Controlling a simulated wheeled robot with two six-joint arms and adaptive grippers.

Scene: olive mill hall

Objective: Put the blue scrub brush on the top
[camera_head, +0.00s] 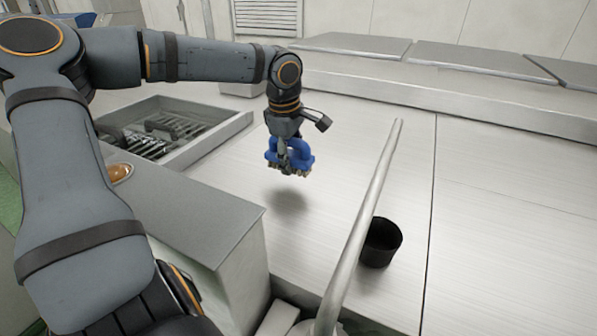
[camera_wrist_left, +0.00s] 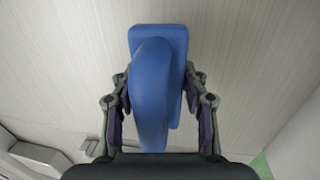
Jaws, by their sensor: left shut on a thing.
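The blue scrub brush (camera_head: 301,152) has a blue looped handle and pale bristles on its underside. My left gripper (camera_head: 284,158) is shut on it and holds it above the metal counter top (camera_head: 345,135), bristles down. A shadow lies on the top below it, and a gap shows between them. In the left wrist view the brush (camera_wrist_left: 152,75) fills the middle, with the left gripper's fingers (camera_wrist_left: 158,105) on both sides of its handle. My right gripper is not in view.
A black cup (camera_head: 381,243) stands on the top at the right, beside a slanting metal rail (camera_head: 368,200). A recessed tray (camera_head: 215,133) with a dark rack lies at the left. A raised grey block (camera_head: 185,210) is in front.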

